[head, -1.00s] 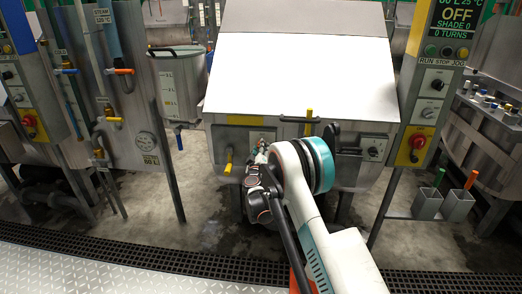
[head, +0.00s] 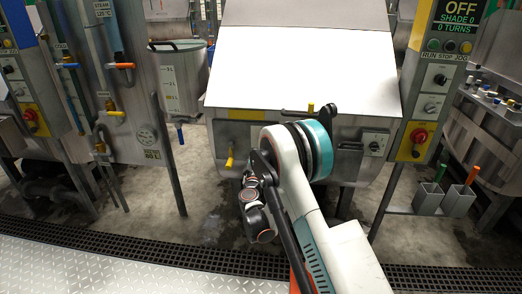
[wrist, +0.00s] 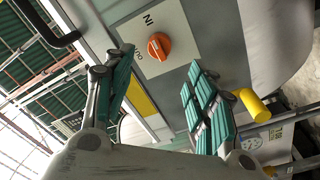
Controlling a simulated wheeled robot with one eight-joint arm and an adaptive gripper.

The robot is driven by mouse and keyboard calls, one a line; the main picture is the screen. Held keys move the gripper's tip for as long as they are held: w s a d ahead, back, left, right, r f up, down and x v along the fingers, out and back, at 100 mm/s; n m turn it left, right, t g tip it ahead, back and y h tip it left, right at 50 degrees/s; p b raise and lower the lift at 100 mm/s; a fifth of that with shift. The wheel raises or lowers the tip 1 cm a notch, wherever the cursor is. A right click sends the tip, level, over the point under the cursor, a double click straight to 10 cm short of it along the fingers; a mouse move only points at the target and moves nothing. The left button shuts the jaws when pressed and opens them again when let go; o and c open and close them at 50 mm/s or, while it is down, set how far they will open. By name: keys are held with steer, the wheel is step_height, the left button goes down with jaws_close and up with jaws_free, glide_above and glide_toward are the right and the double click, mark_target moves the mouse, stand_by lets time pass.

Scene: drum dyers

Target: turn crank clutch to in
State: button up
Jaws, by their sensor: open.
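The clutch knob (wrist: 158,46) is a round orange knob on a pale plate marked IN, with a second, partly hidden label beside it. It shows in the wrist view beyond my fingertips; which label it points to is hard to tell. My gripper (wrist: 161,60) is open, its teal fingers to either side of the knob's line and apart from it. In the head view my arm and wrist hide the knob. A yellow crank handle (wrist: 252,105) sticks out right of the right finger; it also shows in the head view (head: 230,158).
The drum machine's white lid (head: 300,75) slopes above my arm. A control post (head: 418,115) with a red stop button (head: 420,136) stands at right. A steel panel with pipes and valves (head: 130,90) is at left.

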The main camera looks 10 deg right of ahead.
steer(key=shift+v, duration=1.4)
steer(key=s+d+r+m+g, duration=0.3)
steer(key=s+d+r, duration=0.2)
steer(key=s+r, duration=0.4)
steer(key=s+d+r+m+g, duration=0.25)
steer(key=s+d+r, duration=0.25)
steer(key=s+r, duration=0.4)
steer(key=s+a+f+g+y, duration=0.1)
steer(key=s+a+g+y, duration=0.1)
steer(key=s, duration=1.3)
steer(key=s+a+f+m+g+y, duration=0.1)
steer(key=s+a+g+y, duration=0.2)
steer(key=s, duration=1.2)
steer(key=shift+s+a+y, duration=0.25)
steer(key=shift+a+y, duration=0.15)
steer(key=shift+a, duration=0.15)
